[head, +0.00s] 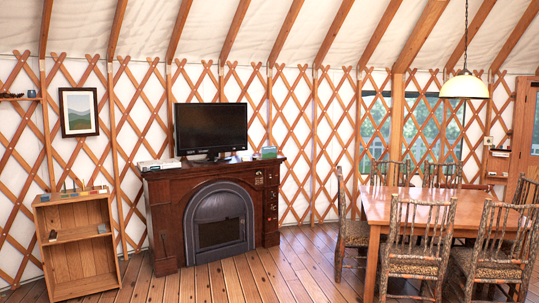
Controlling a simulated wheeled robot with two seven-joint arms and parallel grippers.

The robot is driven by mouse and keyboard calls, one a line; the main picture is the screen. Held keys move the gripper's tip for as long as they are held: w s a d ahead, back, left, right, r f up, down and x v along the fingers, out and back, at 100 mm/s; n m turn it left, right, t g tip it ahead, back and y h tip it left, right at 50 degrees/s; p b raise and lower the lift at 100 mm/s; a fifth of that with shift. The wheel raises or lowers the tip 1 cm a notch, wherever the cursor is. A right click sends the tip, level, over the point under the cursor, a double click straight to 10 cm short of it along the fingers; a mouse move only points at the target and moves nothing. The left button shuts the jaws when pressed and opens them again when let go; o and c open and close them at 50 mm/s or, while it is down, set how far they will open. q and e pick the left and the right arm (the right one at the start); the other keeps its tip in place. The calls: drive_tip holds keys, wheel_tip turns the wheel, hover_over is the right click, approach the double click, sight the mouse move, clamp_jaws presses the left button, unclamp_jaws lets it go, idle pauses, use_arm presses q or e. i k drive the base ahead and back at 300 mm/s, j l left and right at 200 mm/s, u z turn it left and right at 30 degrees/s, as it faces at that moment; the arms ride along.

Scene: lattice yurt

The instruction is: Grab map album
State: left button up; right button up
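I cannot make out a map album for certain in the head view. A flat white item (160,164) lies on the left end of the dark fireplace mantel (180,178), and I cannot tell whether it is a book or a device. A small greenish item (268,153) sits at the mantel's right end. A low wooden shelf (78,238) at the left holds a few small items that are too small to name. Neither of my grippers shows.
A black television (211,129) stands on the mantel. A wooden table (425,208) with several rustic chairs (417,235) fills the right side. A lamp (464,87) hangs above it. The plank floor (250,278) in front of the fireplace is clear.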

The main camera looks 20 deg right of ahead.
sight(267, 152)
drive_tip(key=l+z, duration=0.15)
drive_tip(key=z, duration=0.35)
drive_tip(key=l+z, duration=0.1)
drive_tip(key=z, duration=0.4)
drive_tip(key=i+l+z, duration=0.4)
drive_tip(key=i+l, duration=1.1)
drive_tip(key=i+u, duration=0.15)
drive_tip(key=i, duration=0.3)
drive_tip(key=i+u, duration=0.2)
drive_tip(key=i, duration=0.3)
drive_tip(key=i+u, duration=0.15)
drive_tip(key=i, duration=0.3)
drive_tip(key=i+l+u, duration=0.15)
drive_tip(key=i, duration=0.3)
drive_tip(key=i+l+u, duration=0.2)
drive_tip(key=i, duration=0.25)
drive_tip(key=i+l+u, duration=0.15)
drive_tip(key=i, duration=0.3)
drive_tip(key=i+j, duration=0.2)
drive_tip(key=i, duration=1)
drive_tip(key=i+j+u, duration=0.15)
drive_tip(key=i, duration=1.05)
drive_tip(key=i+j, duration=0.15)
drive_tip(key=i, duration=1.05)
